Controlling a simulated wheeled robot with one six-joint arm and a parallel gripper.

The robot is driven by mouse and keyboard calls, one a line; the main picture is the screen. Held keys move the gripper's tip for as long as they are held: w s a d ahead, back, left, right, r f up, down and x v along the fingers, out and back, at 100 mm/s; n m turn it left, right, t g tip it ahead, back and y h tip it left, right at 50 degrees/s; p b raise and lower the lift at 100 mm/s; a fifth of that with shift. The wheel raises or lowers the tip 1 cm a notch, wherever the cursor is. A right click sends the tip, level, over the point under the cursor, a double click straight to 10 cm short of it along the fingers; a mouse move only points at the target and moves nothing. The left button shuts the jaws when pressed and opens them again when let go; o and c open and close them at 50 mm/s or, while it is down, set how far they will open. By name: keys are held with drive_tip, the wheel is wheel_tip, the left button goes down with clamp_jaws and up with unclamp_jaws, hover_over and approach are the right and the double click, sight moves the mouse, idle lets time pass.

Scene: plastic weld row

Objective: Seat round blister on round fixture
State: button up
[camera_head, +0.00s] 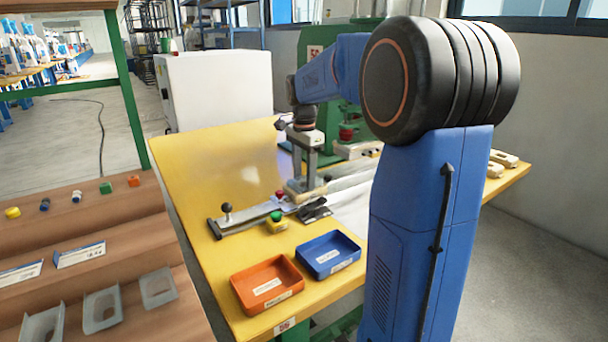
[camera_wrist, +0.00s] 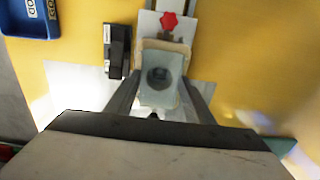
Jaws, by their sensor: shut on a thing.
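My gripper (camera_wrist: 161,98) is shut on a pale translucent round blister (camera_wrist: 158,93), with one finger on each side of it. The blister has a round cavity near its middle. Beneath it in the wrist view is the beige fixture (camera_wrist: 150,46) on a white slide, with its edges showing around the blister. In the head view my gripper (camera_head: 305,180) points down over the beige fixture (camera_head: 295,196), close to its top. I cannot tell whether the blister touches the fixture, and the fixture's recess is hidden beneath it.
A red star knob (camera_wrist: 169,20) is on the slide and a black box (camera_wrist: 117,50) stands left of the fixture. On the yellow table are a green button (camera_head: 276,216), an orange tray (camera_head: 250,281) and a blue tray (camera_head: 347,247). Other blisters (camera_head: 158,287) lie on the wooden shelf.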

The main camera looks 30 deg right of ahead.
drive_tip(key=o, duration=1)
drive_tip(key=shift+c, duration=0.2)
drive_tip(key=shift+c, duration=0.7)
drive_tip(key=c, duration=0.3)
drive_tip(key=shift+r, duration=0.1)
drive_tip(key=shift+r, duration=3.4)
